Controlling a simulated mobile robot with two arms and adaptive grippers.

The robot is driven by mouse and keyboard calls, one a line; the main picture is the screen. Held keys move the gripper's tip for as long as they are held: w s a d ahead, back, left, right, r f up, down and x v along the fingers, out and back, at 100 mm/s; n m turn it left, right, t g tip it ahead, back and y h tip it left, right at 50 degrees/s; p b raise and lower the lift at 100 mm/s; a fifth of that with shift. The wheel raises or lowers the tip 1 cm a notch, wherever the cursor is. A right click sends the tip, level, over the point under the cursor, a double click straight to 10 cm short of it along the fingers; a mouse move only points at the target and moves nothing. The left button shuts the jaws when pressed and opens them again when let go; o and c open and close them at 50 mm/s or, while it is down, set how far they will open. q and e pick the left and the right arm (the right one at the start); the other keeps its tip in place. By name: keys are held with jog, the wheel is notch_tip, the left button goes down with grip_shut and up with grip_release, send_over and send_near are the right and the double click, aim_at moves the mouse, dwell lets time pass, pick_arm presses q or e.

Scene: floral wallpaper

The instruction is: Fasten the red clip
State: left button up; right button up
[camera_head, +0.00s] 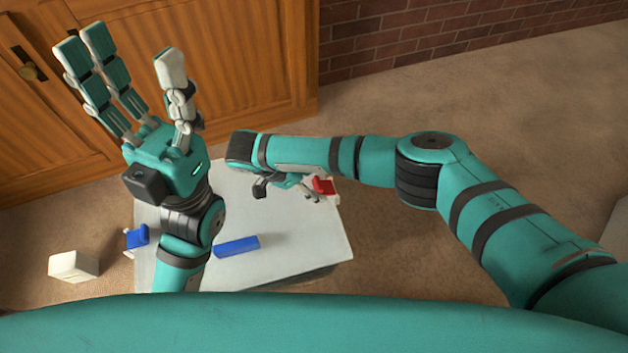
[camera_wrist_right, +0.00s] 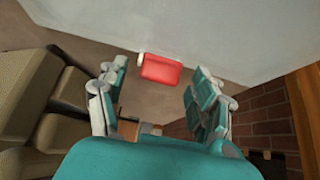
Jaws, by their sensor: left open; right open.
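The red clip (camera_head: 325,187) is at the right edge of the white table, with a pale part beside it. In the right wrist view the red clip (camera_wrist_right: 162,71) shows its broad red face near the table's edge, between and just beyond my fingers. My right gripper (camera_head: 290,188) is open beside the clip, partly hidden under its own wrist; in the wrist view its fingers (camera_wrist_right: 156,85) are apart with nothing held. I cannot tell whether they touch the clip. My left gripper (camera_head: 125,62) is open and empty, fingers raised, above the table's left side.
The white table (camera_head: 300,240) holds a blue block (camera_head: 237,246) near its front. A blue-and-white piece (camera_head: 137,236) is at the left edge. A white box (camera_head: 73,266) stands on the carpet further left. Wooden cabinets (camera_head: 240,60) and a brick wall (camera_head: 400,45) stand behind.

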jog(key=v, duration=1.1)
jog(key=shift+r, duration=0.25)
jog(key=shift+a, duration=0.1)
